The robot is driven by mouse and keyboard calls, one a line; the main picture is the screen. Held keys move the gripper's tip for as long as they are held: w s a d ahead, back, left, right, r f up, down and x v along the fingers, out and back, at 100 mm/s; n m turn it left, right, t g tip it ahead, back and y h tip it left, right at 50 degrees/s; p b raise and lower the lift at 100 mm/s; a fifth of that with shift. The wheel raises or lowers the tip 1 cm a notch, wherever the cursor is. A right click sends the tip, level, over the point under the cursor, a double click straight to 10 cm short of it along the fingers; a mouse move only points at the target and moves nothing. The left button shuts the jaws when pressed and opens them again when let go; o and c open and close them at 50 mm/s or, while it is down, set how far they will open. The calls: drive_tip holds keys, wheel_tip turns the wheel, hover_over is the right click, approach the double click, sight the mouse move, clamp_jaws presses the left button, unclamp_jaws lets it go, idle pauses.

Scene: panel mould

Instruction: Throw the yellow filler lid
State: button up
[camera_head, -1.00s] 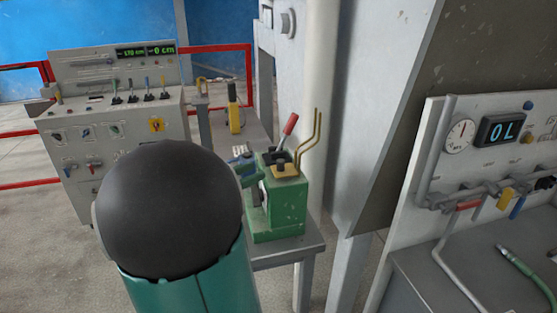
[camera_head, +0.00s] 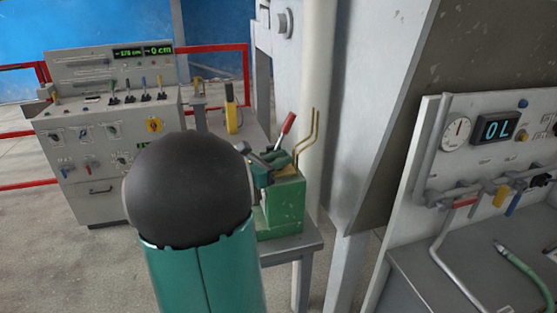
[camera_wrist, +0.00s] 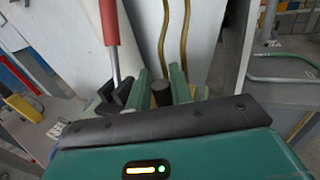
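The green machine (camera_head: 284,208) stands on a small grey table. The yellow filler lid (camera_head: 288,170) shows as a small yellowish part on its top, partly hidden by my gripper (camera_head: 270,160). My gripper is at the machine's top, close to the lid. In the wrist view my two green fingers (camera_wrist: 163,82) stand apart, with a short dark cylinder (camera_wrist: 160,94) between them. I cannot tell whether they touch it. The lid's yellow surface is not clear in the wrist view.
A red-handled lever (camera_head: 287,124) rises beside the lid; it also shows in the wrist view (camera_wrist: 108,22). Bent brass pipes (camera_head: 316,127) stand right of it. A control console (camera_head: 85,150) is at left, and a gauge panel (camera_head: 490,150) at right.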

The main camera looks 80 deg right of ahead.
clamp_jaws()
